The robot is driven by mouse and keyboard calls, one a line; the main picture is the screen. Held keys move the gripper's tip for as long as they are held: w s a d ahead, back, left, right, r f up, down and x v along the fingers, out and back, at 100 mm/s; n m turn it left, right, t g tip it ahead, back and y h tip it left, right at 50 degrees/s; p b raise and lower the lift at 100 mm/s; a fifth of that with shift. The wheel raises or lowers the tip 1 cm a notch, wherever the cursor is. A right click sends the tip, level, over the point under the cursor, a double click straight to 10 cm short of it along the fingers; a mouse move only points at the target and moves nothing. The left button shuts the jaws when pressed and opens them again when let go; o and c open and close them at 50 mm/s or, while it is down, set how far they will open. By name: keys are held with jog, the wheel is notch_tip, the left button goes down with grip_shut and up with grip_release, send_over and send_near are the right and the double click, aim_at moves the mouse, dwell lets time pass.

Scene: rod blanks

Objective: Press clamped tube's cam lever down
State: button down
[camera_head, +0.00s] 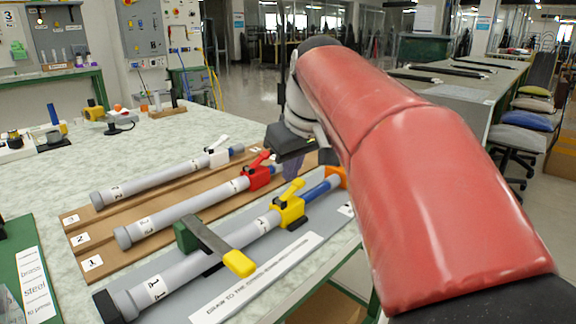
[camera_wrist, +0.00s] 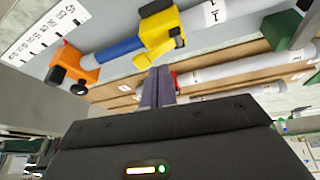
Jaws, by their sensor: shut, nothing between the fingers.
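The clamped grey tube (camera_head: 150,290) lies on a grey base, held by a green clamp with a yellow-tipped bar (camera_head: 238,262). Toward its far end sits a yellow cam-lever fitting (camera_head: 290,212), with its lever (camera_head: 293,188) tilted up. A blue rod (camera_head: 318,191) runs from the fitting to an orange end stop (camera_head: 336,176). The wrist view also shows the yellow fitting (camera_wrist: 172,28), the blue rod (camera_wrist: 113,50) and the orange stop (camera_wrist: 74,66). My gripper (camera_head: 293,172) is shut and empty, pointing down close by the yellow lever; its fingers (camera_wrist: 157,75) appear just below the fitting in the wrist view. Contact cannot be told.
Tubes with a red fitting (camera_head: 257,178) and a white fitting (camera_head: 217,156) lie behind on brown boards labelled 1 to 3. A ruled white strip (camera_head: 258,280) lies in front of the clamped tube. A green tray (camera_head: 22,270) stands at left.

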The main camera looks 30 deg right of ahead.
aim_at(286, 206)
jog(key=shift+a, duration=0.1)
jog(key=s+d+r+p, duration=0.2)
jog(key=d+r, duration=0.3)
jog(key=r, duration=0.6)
jog(key=shift+d, duration=0.3)
jog(key=shift+s+f, duration=0.1)
dwell(0.3)
